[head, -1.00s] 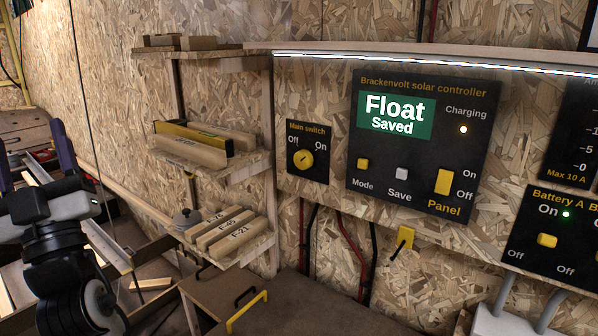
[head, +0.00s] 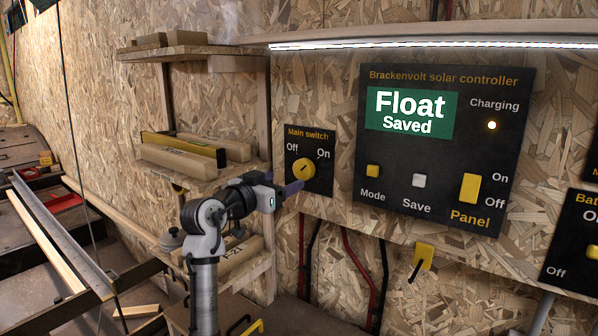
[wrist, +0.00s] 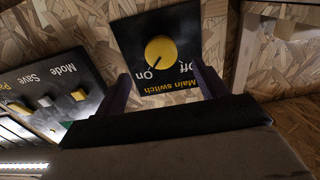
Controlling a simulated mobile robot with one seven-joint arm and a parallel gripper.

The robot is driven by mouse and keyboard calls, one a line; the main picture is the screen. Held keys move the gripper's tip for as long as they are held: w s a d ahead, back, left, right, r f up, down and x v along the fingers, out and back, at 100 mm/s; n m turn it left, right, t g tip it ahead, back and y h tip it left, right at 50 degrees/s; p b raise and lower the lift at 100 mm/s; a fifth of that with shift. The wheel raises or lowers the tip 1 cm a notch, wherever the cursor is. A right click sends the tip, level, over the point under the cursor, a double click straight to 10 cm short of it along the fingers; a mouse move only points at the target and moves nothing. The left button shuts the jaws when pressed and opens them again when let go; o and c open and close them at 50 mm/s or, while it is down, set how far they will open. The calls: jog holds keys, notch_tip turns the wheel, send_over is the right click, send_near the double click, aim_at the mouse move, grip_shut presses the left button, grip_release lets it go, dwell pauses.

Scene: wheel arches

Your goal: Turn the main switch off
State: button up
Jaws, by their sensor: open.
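The main switch is a round yellow knob (head: 304,168) on a small black plate (head: 323,184) on the chipboard wall. Its plate is marked Off at upper left and On at upper right in the head view. In the wrist view the plate appears upside down, and the dark pointer line on the knob (wrist: 160,52) points toward On. My gripper (head: 291,188) is just in front of the plate's lower left. In the wrist view its open, empty fingers (wrist: 165,88) stand either side of the knob's line, with the knob beyond the tips. Contact is not visible.
The solar controller panel (head: 440,212) is right of the switch; its screen reads Float, Saved. Wooden shelves (head: 190,180) with blocks stand left, close behind my arm. A lit strip (head: 430,44) runs above. Red and black cables (head: 360,265) hang below.

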aim_at(301, 172)
jog(key=p+x, duration=0.1)
jog(key=x, duration=0.7)
jog(key=shift+c, duration=0.3)
jog(key=c, duration=0.9)
